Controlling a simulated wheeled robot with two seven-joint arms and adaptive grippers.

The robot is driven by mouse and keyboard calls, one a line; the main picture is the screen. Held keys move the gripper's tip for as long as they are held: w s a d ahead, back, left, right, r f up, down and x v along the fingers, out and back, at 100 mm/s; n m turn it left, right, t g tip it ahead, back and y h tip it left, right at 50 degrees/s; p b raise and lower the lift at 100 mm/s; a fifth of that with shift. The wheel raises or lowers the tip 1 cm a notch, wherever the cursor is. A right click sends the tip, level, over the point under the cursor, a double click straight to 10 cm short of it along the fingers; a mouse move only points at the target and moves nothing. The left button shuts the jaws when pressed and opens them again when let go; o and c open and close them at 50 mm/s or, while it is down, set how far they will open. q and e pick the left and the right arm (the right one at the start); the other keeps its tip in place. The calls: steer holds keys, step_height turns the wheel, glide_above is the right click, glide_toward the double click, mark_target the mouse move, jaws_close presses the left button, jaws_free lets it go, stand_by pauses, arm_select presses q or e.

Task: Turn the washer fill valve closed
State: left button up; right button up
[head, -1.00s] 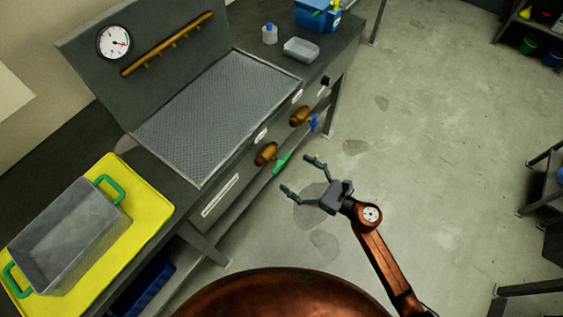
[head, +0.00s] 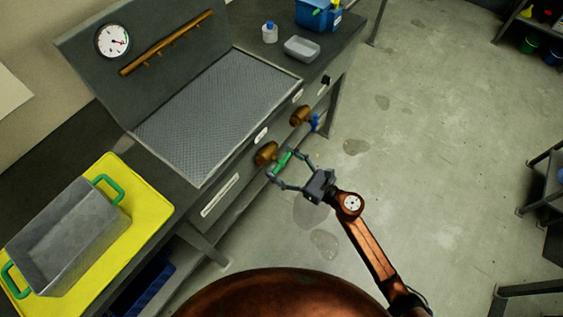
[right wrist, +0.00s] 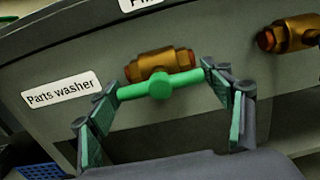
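The washer valve has a brass body (head: 265,153) and a green bar handle (head: 283,160) on the front of the parts washer (head: 215,115). In the right wrist view the green handle (right wrist: 160,85) lies roughly parallel to the brass body (right wrist: 152,63), between a "Parts washer" label and a partly cut-off label. My right gripper (head: 286,165) is open, with its fingers spread around the two ends of the handle. The fingertips are very close to the handle ends; I cannot tell whether they touch. My left gripper is not in view.
A second brass valve (head: 300,115) with a blue handle (head: 315,122) sits farther along the front. A grey bin (head: 70,245) with green handles stands on a yellow mat (head: 150,205). A pressure gauge (head: 113,41) is on the back panel.

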steer(key=c, duration=0.7)
